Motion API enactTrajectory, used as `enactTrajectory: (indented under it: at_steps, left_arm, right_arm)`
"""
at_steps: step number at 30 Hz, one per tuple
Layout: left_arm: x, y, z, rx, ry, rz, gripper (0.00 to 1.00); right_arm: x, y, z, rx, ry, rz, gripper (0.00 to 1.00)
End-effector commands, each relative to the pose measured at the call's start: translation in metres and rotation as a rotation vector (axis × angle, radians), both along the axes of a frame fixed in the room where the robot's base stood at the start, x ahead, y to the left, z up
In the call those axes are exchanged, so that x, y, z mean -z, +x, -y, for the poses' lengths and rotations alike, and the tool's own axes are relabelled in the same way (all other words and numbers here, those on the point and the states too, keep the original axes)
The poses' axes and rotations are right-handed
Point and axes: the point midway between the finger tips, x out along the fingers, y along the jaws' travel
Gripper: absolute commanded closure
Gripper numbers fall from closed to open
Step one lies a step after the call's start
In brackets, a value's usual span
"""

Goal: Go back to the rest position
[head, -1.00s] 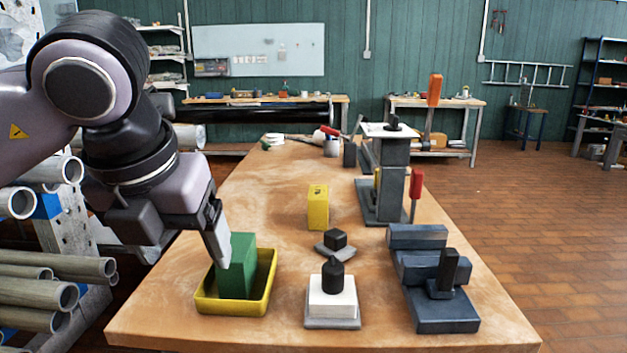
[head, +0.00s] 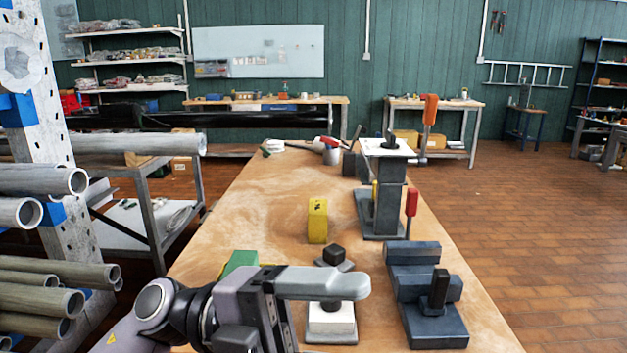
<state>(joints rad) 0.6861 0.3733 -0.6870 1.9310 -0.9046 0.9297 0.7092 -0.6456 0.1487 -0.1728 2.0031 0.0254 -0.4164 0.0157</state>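My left arm comes in low from the left, folded near the bottom of the head view. Its gripper (head: 345,284) points right, above the near end of the table. I see its fingers side-on and cannot tell whether they are open or shut; nothing shows hanging from them. The green block (head: 240,261) stands behind my arm, only its upper part showing. My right gripper is out of view.
The wooden table (head: 275,205) also holds a yellow block (head: 317,221), a small black block (head: 334,254), dark grey stepped blocks (head: 435,318) and a grey mast (head: 388,190) with a white top plate. Pipes (head: 55,275) lie on a rack at left. The table's middle left is clear.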

Motion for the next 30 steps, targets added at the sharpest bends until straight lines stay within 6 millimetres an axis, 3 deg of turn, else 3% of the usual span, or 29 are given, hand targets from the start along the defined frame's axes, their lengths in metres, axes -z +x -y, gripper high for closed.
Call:
enactTrajectory:
  at_steps: [4, 8, 11, 17, 20, 23, 27, 30]
  left_arm:
    - [-0.008, 0.031, -0.016, -0.161, -0.222, -0.238, 0.22]
    - [0.006, 0.064, -0.04, -0.339, -0.366, -0.448, 0.22]
    - [0.03, 0.088, -0.062, -0.495, -0.443, -0.616, 0.22]
    - [0.113, 0.114, -0.115, -0.834, -0.502, -0.965, 0.22]
    - [0.167, 0.11, -0.141, -1.006, -0.483, -1.145, 0.22]
    - [0.225, 0.09, -0.167, -1.174, -0.431, -1.327, 0.22]
    - [0.298, 0.043, -0.197, -1.374, -0.314, -1.565, 0.22]
    - [0.336, 0.007, -0.212, -1.473, -0.226, -1.695, 0.22]
  right_arm:
    - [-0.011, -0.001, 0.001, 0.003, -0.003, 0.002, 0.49]
    - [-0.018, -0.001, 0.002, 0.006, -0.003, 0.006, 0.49]
    - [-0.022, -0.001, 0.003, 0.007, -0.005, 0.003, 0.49]
    - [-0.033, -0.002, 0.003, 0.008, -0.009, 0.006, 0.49]
    - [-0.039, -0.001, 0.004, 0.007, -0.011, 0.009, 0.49]
    - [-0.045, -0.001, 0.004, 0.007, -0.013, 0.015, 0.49]
    - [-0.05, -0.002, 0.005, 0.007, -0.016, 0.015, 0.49]
    - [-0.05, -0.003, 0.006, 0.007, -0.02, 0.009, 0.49]
